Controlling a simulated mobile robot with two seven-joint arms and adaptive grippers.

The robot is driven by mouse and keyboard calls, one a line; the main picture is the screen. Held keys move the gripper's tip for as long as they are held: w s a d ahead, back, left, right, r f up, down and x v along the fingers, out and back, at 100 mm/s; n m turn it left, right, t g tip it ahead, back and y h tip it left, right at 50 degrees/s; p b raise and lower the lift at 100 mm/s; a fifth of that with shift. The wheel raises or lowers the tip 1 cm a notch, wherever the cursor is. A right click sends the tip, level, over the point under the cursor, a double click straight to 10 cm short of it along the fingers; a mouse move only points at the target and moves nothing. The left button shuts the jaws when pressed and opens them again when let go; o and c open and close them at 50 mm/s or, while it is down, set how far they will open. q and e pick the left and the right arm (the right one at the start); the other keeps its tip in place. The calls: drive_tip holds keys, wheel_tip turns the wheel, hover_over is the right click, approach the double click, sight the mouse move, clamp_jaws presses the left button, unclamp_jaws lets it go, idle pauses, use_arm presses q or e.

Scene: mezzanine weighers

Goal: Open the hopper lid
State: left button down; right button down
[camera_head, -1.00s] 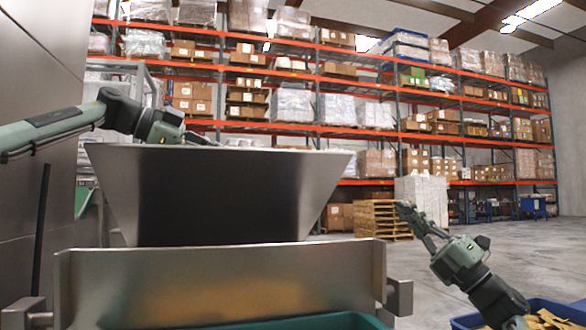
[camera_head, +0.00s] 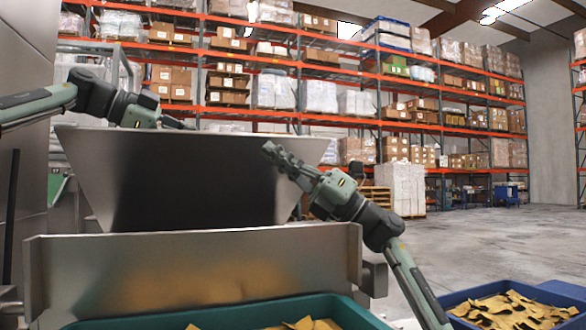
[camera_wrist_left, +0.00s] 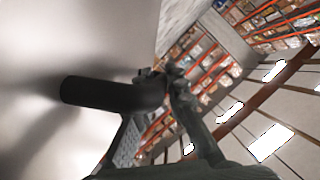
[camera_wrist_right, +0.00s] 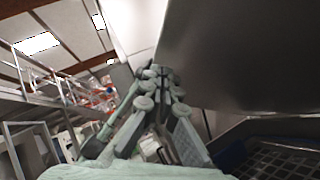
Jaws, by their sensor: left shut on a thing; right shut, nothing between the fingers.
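The hopper (camera_head: 185,180) is a grey metal funnel in the head view, with its wide rim at the top. My left gripper (camera_head: 182,124) is at the rim, its fingertips partly hidden. In the left wrist view my left gripper (camera_wrist_left: 168,82) is shut on a black bar-shaped handle (camera_wrist_left: 95,93), which stands out from a pale metal surface (camera_wrist_left: 60,45). I cannot tell from the head view how the lid lies. My right gripper (camera_head: 270,152) is shut and empty in front of the hopper's right side. It also shows in the right wrist view (camera_wrist_right: 160,78), beside the hopper wall (camera_wrist_right: 240,55).
A metal trough (camera_head: 190,275) stands in front of the hopper. Below are a teal bin (camera_head: 350,312) and a blue bin (camera_head: 445,297), both holding yellowish pieces. Pallet racks (camera_head: 350,80) fill the back. Open floor (camera_head: 500,235) lies to the right.

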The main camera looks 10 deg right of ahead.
use_arm(q)
drive_tip(key=shift+f, duration=0.1)
use_arm(e)
drive_tip(key=shift+w+a+r, duration=0.15)
drive_tip(key=shift+a+r, duration=0.1)
drive_tip(key=shift+a, duration=0.15)
